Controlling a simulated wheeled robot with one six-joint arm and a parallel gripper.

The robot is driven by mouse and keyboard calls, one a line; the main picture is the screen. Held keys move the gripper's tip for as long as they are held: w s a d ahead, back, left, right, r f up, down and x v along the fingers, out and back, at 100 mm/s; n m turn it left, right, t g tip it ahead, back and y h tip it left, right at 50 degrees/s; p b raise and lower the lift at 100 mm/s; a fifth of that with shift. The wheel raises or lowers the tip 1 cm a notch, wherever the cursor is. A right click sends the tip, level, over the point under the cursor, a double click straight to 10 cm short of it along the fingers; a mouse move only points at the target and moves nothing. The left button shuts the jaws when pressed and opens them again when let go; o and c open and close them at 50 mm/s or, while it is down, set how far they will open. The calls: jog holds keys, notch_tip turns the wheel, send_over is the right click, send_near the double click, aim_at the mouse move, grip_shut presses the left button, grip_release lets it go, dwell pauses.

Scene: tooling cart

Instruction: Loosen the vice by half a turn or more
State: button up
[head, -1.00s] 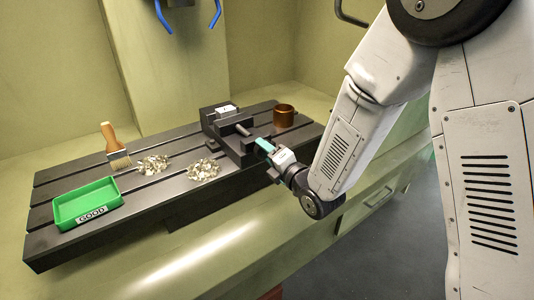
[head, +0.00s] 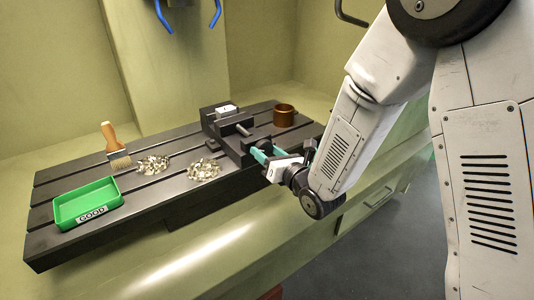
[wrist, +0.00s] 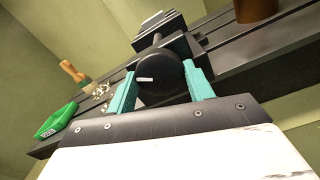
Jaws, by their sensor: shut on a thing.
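The dark grey vice (head: 232,138) stands on the slotted table, with a pale block (head: 226,109) at its far jaw. Its round black knob (wrist: 160,82) faces the wrist camera and bears a short white mark that lies nearly level in that picture. My gripper (head: 262,153) is at the vice's near end. In the wrist view its two teal fingers (wrist: 163,92) lie on either side of the knob, shut on it. In the head view the knob is mostly hidden by my fingers.
Table surface between the tray and the vice is partly clear.

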jog(key=shift+s+f+n, duration=0.1)
jog(key=shift+n, duration=0.9)
jog(key=o, duration=0.9)
jog(key=shift+o, duration=0.3)
